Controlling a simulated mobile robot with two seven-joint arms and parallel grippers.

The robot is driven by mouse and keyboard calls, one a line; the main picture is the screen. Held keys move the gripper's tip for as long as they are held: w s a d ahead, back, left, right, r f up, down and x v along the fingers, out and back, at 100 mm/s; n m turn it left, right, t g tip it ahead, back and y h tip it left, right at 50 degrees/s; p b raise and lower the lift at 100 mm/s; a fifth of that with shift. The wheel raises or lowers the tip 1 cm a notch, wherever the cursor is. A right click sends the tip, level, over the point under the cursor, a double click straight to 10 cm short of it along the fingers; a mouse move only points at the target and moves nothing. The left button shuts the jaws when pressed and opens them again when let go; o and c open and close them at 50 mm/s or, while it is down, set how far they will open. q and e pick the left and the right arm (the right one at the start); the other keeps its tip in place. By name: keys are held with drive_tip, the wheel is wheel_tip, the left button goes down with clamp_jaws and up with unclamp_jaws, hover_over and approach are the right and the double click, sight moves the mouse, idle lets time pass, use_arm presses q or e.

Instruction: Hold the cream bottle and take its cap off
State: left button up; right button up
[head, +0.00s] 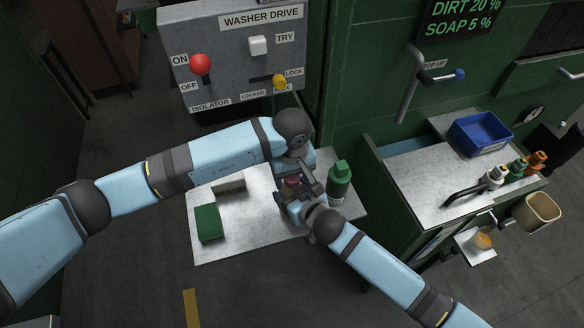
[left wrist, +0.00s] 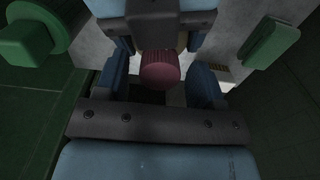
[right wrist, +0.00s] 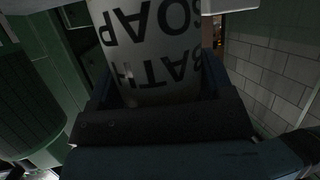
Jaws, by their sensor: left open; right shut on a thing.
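The cream bottle (right wrist: 150,50) fills the right wrist view, with the words BATH SOAP upside down on its side. My right gripper (right wrist: 155,95) is shut on its body.
A dark green bottle (head: 339,188) stands close to my grippers at right. The washer drive panel (head: 235,55) rises behind. A blue bin (head: 480,134) is on the right counter.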

use_arm(q)
drive_tip(key=shift+c, duration=0.4)
drive_tip(key=c, duration=0.9)
drive_tip(key=shift+o, duration=0.2)
drive_tip(key=shift+n, duration=1.7)
drive_tip(key=o, duration=1)
